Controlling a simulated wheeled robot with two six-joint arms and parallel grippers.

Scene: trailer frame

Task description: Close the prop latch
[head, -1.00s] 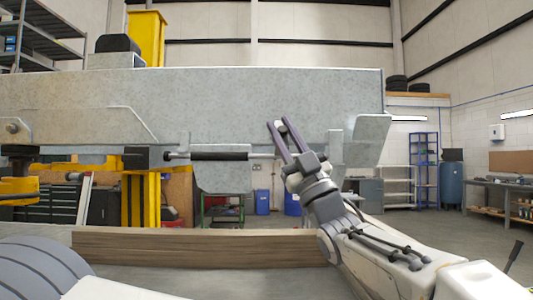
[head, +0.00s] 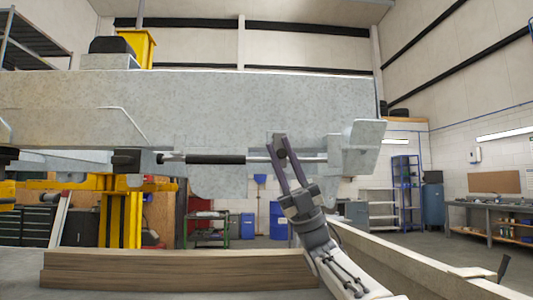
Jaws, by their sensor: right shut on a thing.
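A prop rod with a black sleeve (head: 215,159) runs level below the grey trailer frame beam (head: 210,105). Its bare metal part (head: 312,160) reaches toward a bracket (head: 361,140) at the beam's right end. My right gripper (head: 279,144) comes up from below at the rod's bare part, its fingertips over a small grey plate (head: 281,153). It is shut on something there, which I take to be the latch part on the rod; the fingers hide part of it. I cannot tell whether the latch is engaged. My left gripper is not in view.
A long wooden beam (head: 180,270) lies in front below, and another pale beam (head: 420,270) runs off to the lower right. A yellow stand (head: 122,215) is at the left. A workbench (head: 490,212) and blue shelving (head: 406,185) stand far back.

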